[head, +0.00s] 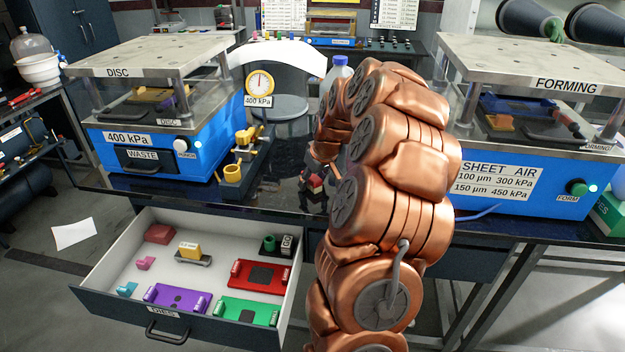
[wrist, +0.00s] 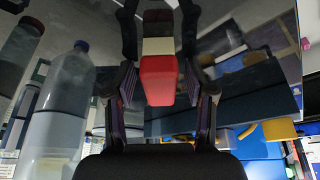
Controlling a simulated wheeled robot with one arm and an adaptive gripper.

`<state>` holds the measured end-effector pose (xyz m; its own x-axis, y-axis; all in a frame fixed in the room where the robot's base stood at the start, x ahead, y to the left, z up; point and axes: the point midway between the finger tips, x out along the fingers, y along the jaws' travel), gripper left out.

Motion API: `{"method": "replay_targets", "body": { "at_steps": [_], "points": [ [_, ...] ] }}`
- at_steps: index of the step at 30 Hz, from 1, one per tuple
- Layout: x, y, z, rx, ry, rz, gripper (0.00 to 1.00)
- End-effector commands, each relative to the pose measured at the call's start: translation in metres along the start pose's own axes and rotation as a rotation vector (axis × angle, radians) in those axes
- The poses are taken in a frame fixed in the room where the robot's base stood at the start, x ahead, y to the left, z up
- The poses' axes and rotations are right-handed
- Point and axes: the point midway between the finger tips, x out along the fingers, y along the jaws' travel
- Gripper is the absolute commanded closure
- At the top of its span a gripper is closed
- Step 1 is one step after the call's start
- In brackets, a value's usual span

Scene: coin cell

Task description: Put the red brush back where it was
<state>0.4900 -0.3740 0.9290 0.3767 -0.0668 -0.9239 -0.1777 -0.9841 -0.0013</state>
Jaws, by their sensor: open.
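A small block-shaped red thing with a cream band, which looks like the red brush (wrist: 158,82), shows in the middle of the wrist view. It also shows small in the head view (head: 316,184), at the dark bench top beside my copper arm. My gripper (wrist: 160,92) is open, with one finger on each side of the red thing in the wrist view. I cannot tell whether either finger touches it. In the head view my arm hides most of the gripper and part of the bench around it.
An open drawer (head: 215,211) with coloured dies is below the bench. The DISC press (head: 150,140) stands left, the FORMING press (head: 530,175) right. A yellow-fitted stand (head: 236,176) is left of my gripper. A clear bottle with a blue cap (wrist: 62,110) stands close by.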

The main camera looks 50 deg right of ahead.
Motion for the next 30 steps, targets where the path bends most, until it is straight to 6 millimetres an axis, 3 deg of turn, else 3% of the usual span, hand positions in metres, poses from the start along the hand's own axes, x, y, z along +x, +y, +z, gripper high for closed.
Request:
{"method": "replay_targets", "body": {
  "at_steps": [11, 24, 30],
  "points": [
    [-0.010, 0.000, -0.002, 0.000, 0.002, 0.001, 0.46],
    [-0.088, 0.001, -0.002, 0.000, 0.004, 0.003, 0.46],
    [-0.114, 0.001, -0.003, 0.000, 0.005, 0.003, 0.46]
  ]
}}
